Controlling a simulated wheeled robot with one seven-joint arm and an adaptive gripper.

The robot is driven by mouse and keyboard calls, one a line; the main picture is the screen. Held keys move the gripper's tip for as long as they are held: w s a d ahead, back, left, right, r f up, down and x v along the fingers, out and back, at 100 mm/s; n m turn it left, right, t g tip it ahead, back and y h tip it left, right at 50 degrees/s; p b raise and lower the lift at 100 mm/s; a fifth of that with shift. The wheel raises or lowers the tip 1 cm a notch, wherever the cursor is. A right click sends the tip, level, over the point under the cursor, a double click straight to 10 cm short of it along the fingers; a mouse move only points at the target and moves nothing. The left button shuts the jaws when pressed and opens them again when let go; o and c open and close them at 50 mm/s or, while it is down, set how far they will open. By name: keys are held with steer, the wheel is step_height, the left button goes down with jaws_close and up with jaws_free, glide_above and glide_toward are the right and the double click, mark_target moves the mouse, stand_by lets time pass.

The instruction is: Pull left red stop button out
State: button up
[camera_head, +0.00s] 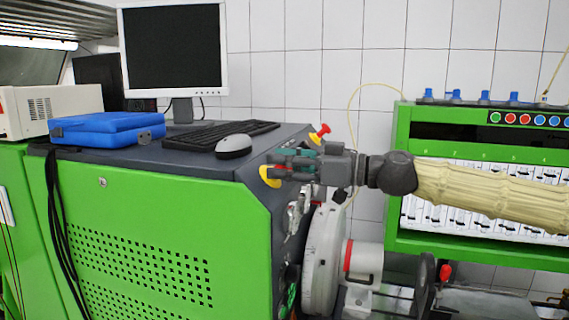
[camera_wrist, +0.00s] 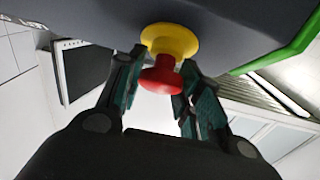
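The left red stop button (camera_wrist: 161,78) shows in the wrist view as a red head on a round yellow base (camera_wrist: 170,40), mounted on a dark grey panel. My gripper (camera_wrist: 160,75) has one finger on each side of the red head. The fingers converge and their pads appear to touch its sides. In the head view my gripper (camera_head: 274,168) reaches in from the right to the yellow base (camera_head: 267,177) at the bench's right corner. A second red stop button (camera_head: 323,130) on yellow stands farther back, apart from my gripper.
The green bench (camera_head: 150,230) carries a monitor (camera_head: 174,50), keyboard (camera_head: 220,133), mouse (camera_head: 234,147) and blue case (camera_head: 107,128). A white round machine part (camera_head: 322,260) lies below my gripper. A green test rack (camera_head: 480,250) stands at the right behind my arm.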

jaws_close()
steer(key=shift+d+r+b, duration=0.1)
steer(key=shift+d+b, duration=0.05)
steer(key=shift+b, duration=0.35)
steer(key=shift+s+d+r+b, duration=0.1)
steer(key=shift+d+r+b, duration=0.25)
steer(key=shift+b, duration=0.35)
steer(key=shift+r, duration=0.25)
steer(key=o, duration=0.9)
jaws_free()
steer(key=shift+d, duration=0.15)
steer(key=shift+o, duration=0.2)
steer(key=shift+f, duration=0.1)
